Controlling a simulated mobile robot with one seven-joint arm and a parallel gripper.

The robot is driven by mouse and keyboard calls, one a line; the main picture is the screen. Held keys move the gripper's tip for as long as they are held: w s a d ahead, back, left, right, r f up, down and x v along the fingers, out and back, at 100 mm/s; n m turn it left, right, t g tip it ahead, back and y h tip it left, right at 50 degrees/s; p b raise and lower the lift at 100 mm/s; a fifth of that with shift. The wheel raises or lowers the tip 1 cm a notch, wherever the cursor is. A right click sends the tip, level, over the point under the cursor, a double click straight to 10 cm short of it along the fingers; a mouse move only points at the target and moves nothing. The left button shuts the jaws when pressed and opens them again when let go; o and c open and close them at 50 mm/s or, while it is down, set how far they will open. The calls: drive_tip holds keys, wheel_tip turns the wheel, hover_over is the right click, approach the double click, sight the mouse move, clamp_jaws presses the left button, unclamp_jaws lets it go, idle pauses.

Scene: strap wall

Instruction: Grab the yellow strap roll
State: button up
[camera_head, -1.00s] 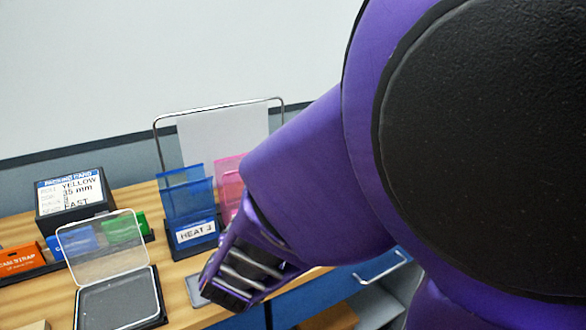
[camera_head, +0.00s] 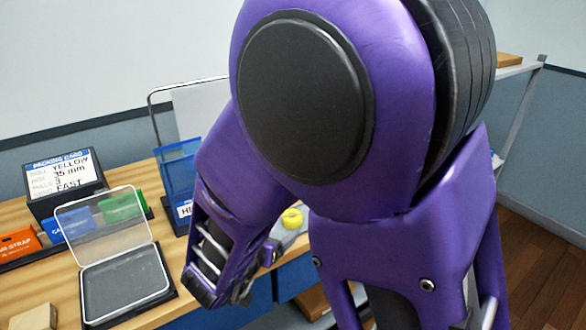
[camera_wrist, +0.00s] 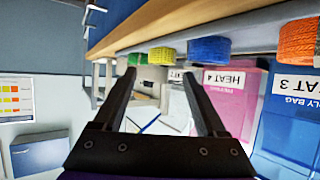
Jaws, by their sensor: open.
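In the wrist view the yellow strap roll (camera_wrist: 161,56) is in a row of ribbed rolls along the edge of a wooden board. A green roll (camera_wrist: 137,58) is to its left and a blue roll (camera_wrist: 208,50) to its right. My gripper (camera_wrist: 158,80) is open and empty, its two fingers apart. The yellow roll appears just above and between the fingertips, and looks farther away. In the head view a small yellow round thing (camera_head: 292,218) shows beside my arm; I cannot tell whether it is the same roll. My fingertips are mostly hidden there.
An orange roll (camera_wrist: 297,42) is at the far right of the row. An open clear-lidded case (camera_head: 125,285) and a packing card box (camera_head: 65,180) reading YELLOW are on the wooden bench.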

sight(289, 220)
drive_tip(key=b+x, duration=0.1)
drive_tip(key=x, duration=0.7)
drive_tip(key=shift+w+a+r+b, duration=0.1)
drive_tip(key=shift+a+b, duration=0.1)
drive_tip(key=shift+b, duration=0.2)
drive_tip(key=c, duration=1.1)
